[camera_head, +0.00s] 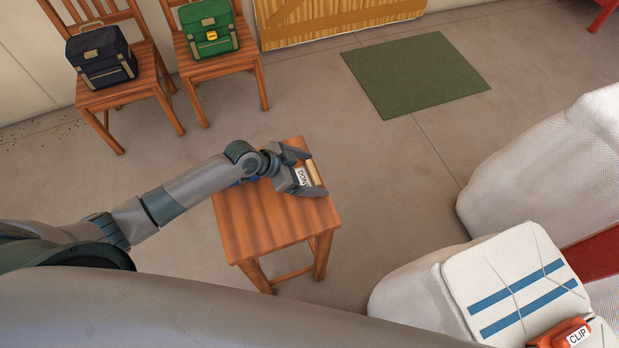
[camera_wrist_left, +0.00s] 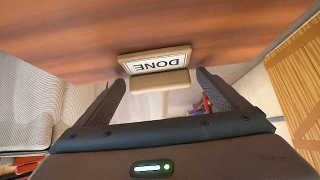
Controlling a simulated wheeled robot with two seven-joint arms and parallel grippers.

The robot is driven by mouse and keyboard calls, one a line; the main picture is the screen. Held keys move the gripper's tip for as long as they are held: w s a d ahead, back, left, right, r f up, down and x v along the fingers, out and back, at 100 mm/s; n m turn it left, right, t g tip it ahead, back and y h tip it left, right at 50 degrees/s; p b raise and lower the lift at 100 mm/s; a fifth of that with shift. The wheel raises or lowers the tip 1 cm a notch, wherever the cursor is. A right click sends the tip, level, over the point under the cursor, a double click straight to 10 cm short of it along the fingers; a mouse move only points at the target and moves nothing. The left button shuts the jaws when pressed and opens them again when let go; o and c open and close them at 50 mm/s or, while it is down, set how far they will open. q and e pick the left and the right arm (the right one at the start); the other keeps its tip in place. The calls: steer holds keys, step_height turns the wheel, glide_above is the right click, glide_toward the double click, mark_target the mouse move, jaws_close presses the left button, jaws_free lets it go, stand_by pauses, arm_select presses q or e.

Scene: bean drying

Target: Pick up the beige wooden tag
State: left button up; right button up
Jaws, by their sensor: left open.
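The beige wooden tag (camera_wrist_left: 155,60) has a white label reading DONE, upside down in the left wrist view. It rests on the wooden stool (camera_head: 250,225), near the stool's far right edge. In the head view the tag (camera_head: 314,172) is partly hidden by my left gripper (camera_head: 312,174). In the left wrist view my left gripper (camera_wrist_left: 160,85) is open, with one finger on each side of the tag and a gap on both sides. My right gripper is not in view.
Two wooden chairs at the back left hold a dark bag (camera_head: 100,55) and a green bag (camera_head: 209,27). A green mat (camera_head: 415,75) lies on the floor. White sacks (camera_head: 550,160) stand at the right, with an orange clip (camera_head: 560,335) on one. Floor around the stool is clear.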

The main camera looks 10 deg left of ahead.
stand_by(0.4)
arm_select(q)
steer(key=c, duration=1.1)
steer(key=shift+c, duration=0.2)
steer(key=shift+r, duration=0.1)
steer(key=shift+r, duration=0.1)
